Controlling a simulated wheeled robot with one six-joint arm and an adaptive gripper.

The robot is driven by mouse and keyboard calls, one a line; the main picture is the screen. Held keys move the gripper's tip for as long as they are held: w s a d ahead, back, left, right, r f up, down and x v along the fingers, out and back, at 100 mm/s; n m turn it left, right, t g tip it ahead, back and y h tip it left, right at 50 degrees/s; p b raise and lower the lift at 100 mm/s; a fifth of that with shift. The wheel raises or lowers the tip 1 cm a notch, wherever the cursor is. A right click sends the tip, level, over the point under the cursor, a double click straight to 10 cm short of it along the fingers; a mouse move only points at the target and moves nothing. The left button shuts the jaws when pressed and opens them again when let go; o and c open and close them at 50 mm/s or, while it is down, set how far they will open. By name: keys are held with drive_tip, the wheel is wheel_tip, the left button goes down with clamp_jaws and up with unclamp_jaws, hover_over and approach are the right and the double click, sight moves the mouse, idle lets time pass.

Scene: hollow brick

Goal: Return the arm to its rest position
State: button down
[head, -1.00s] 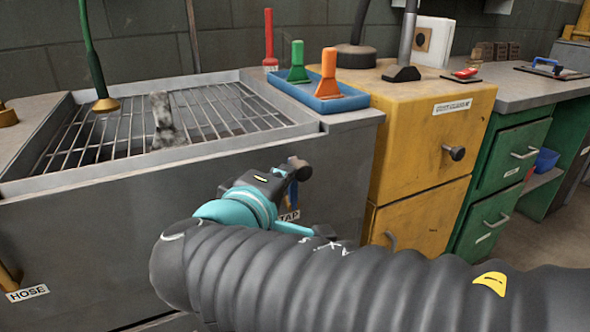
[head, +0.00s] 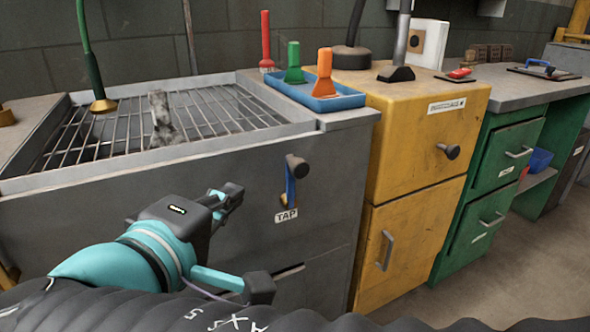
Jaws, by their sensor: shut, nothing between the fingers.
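My gripper (head: 230,198), black with a teal wrist, is at the lower left of the head view, in front of the grey sink cabinet (head: 110,225). Its fingers are shut and hold nothing. The tap handle (head: 290,182), blue with a dark knob, is on the cabinet front above the TAP label (head: 286,215). My gripper is to the left of it in the picture, with a visible gap between them. My black ribbed arm sleeve runs along the bottom edge and hides the lower part of the view.
A metal grate (head: 215,108) tops the sink, with a grey piece (head: 160,118) standing on it. A green hose with a brass nozzle (head: 103,105) hangs above. A blue tray (head: 335,102) holds green and orange tools. Yellow (head: 415,225) and green drawers (head: 487,215) stand right.

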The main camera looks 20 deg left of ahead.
drive_tip(key=s+f+n+g+y, duration=0.1)
drive_tip(key=s+f+n+g, duration=0.25)
drive_tip(key=f, duration=0.55)
drive_tip(key=d+f+m+g, duration=0.3)
drive_tip(key=d+f+g, duration=0.3)
drive_tip(key=d+f, duration=0.15)
drive_tip(key=w+d+f+m, duration=0.1)
drive_tip(key=w+d+m, duration=0.1)
drive_tip(key=d+m, duration=0.6)
drive_tip(key=w+d+m+h+p, duration=0.1)
drive_tip(key=w+d+m, duration=0.2)
drive_tip(key=d+m, duration=0.5)
drive_tip(key=d+g, duration=0.1)
drive_tip(key=d, duration=1)
drive_tip(key=shift+d+f, duration=0.35)
drive_tip(key=shift+f, duration=0.05)
drive_tip(key=shift+w+m, duration=0.1)
drive_tip(key=shift+m, duration=0.15)
